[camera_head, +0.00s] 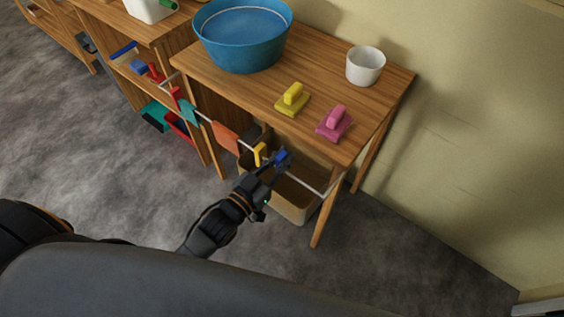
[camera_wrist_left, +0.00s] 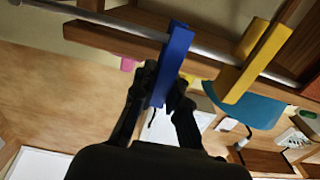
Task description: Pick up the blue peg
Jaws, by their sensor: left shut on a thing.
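The blue peg (camera_head: 282,158) is at the rail on the front of the wooden table. In the left wrist view the blue peg (camera_wrist_left: 173,62) stands between the fingers, its upper end at the metal rail (camera_wrist_left: 120,22). My left gripper (camera_head: 270,172) is shut on it; its fingers show on both sides of the peg in the left wrist view (camera_wrist_left: 160,92). I cannot tell whether the peg still touches the rail. A yellow peg (camera_head: 260,153) hangs on the rail just left of it, apart from the gripper. My right gripper is not in view.
An orange cloth (camera_head: 226,138) and other items hang further left on the rail. The table (camera_head: 335,75) holds a blue tub (camera_head: 243,52), a white cup (camera_head: 365,66), and yellow (camera_head: 292,98) and pink (camera_head: 334,123) blocks. A bin (camera_head: 290,203) stands below.

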